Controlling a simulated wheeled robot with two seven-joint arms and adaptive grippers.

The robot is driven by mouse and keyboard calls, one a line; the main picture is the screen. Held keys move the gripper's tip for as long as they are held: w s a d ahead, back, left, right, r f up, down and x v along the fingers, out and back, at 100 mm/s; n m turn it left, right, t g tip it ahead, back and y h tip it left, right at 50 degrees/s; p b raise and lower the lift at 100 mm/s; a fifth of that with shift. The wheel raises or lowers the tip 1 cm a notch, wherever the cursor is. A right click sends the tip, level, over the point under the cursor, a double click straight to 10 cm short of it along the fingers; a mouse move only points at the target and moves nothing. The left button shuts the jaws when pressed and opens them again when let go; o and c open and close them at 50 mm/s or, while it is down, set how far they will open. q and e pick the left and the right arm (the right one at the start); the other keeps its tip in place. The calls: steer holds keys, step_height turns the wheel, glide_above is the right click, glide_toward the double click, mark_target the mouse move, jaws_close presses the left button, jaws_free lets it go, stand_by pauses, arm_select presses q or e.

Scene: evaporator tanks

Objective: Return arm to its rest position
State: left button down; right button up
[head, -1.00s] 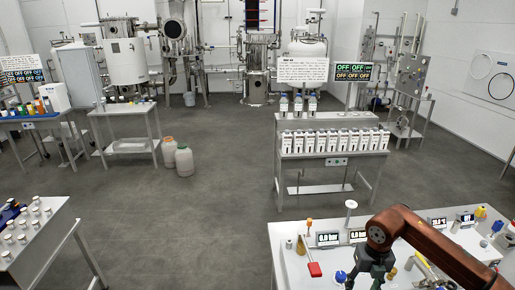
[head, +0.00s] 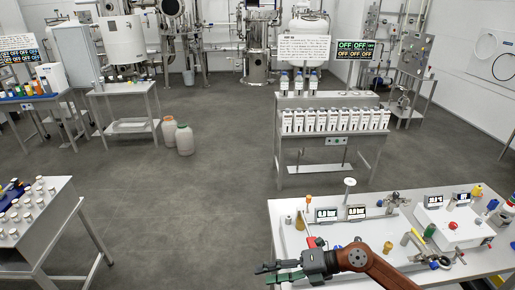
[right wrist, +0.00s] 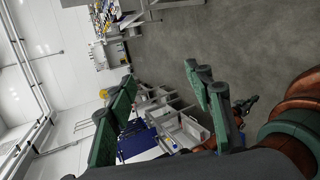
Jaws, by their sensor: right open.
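My right arm comes in from the bottom right of the head view, with brown-red links and a dark wrist. My right gripper (head: 268,273) is open and empty, pointing left at the near edge of the white bench (head: 285,215). In the right wrist view its two green fingers (right wrist: 160,80) stand wide apart with nothing between them. Brown arm links (right wrist: 295,115) of mine show at that view's right. My left gripper does not show in the head view.
The bench holds a red-handled valve (head: 312,243), small displays (head: 327,214) and a yellow-handled fitting (head: 412,238), close to my right arm. A bottle rack table (head: 330,150) stands behind. Open grey floor (head: 190,215) lies left of the bench.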

steer(key=w+r+m+t+y, duration=0.45)
steer(key=r+m+t, duration=0.35)
steer(key=r, duration=0.2)
steer(key=w+d+m+t+h, duration=0.3)
steer(key=d+m+t+h, duration=0.2)
steer(key=d+m+t, duration=0.35)
steer(key=s+d+f+m+g+h, duration=0.35)
steer(key=d+f+m+h, duration=1.15)
steer(key=d+f, duration=0.6)
steer(key=s+d+f+m+g+y, duration=0.15)
steer(key=s+f+g, duration=0.35)
steer(key=s+f, duration=0.7)
steer(key=s+d+f+m+g, duration=0.1)
steer(key=s+f+m+g, duration=0.4)
steer(key=s, duration=1.1)
step_height(320, 180, down, 30)
steer(key=s+a+n+g, duration=0.1)
steer(key=n+g, duration=0.1)
steer(key=s+f+n+g+y, duration=0.1)
steer(key=s+f, duration=1.8)
steer(key=s, duration=0.1)
steer(key=shift+a+f, duration=0.25)
steer(key=shift+f, duration=0.05)
